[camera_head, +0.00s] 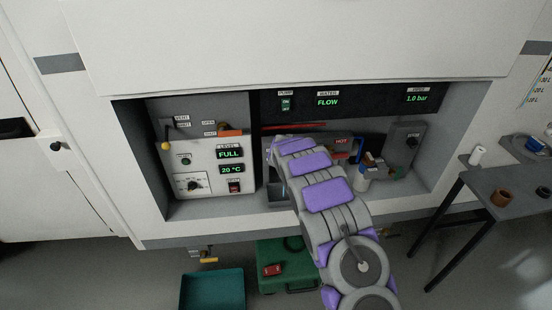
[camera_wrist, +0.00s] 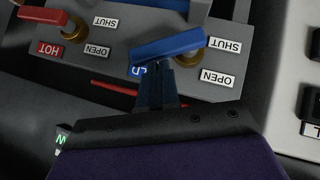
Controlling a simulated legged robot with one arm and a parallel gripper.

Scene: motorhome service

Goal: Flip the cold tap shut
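The cold tap's blue lever (camera_wrist: 168,45) shows in the wrist view, on a brass stem (camera_wrist: 190,61) with SHUT and OPEN labels at its right. The lever's right end points near the SHUT label (camera_wrist: 225,45). My gripper (camera_wrist: 163,68) has its dark fingers close together, with the tips at the lever's lower edge; whether they touch it is unclear. The COLD label is partly covered by the fingers. In the head view my arm hides the cold tap and my gripper.
The hot tap's red lever (camera_wrist: 42,14) is beside the cold one, with its HOT label (camera_wrist: 47,49). In the head view, a control panel (camera_head: 205,180) stands left in the recess and a grey box (camera_head: 404,142) right. A side table (camera_head: 510,187) stands at right.

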